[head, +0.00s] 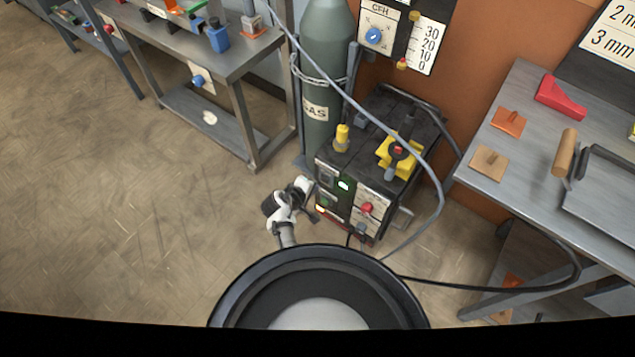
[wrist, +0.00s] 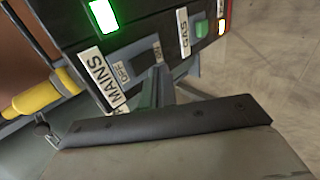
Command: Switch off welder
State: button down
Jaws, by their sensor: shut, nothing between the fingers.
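The welder (head: 365,165) is a dark box on the floor in the head view, its control panel facing my arm. In the wrist view its panel (wrist: 150,28) carries a MAINS label (wrist: 97,75) beside a switch plate with an OFF label (wrist: 121,72). A large green lamp (wrist: 103,16) is lit near it. My gripper (head: 311,212) is at the lower left of the panel. In the wrist view its closed fingertips (wrist: 160,78) are close in front of the MAINS switch and partly hide it. I cannot tell whether they touch it or which way it is set.
A grey gas cylinder (head: 322,100) stands behind the welder. A cable (head: 437,205) loops over its right side. Workbenches (head: 240,55) stand left and right; the floor (head: 130,190) at left is clear.

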jog(key=shift+w+d+r, duration=0.25)
jog(key=shift+w+d, duration=0.5)
jog(key=shift+w, duration=0.3)
jog(key=shift+r, duration=0.1)
jog(key=shift+w+d+g+p, duration=0.15)
jog(key=shift+w+g+p, duration=0.15)
jog(key=shift+p, duration=0.4)
jog(key=shift+s+r+p, duration=0.1)
jog(key=shift+r+p, duration=0.7)
jog(key=shift+s, duration=0.1)
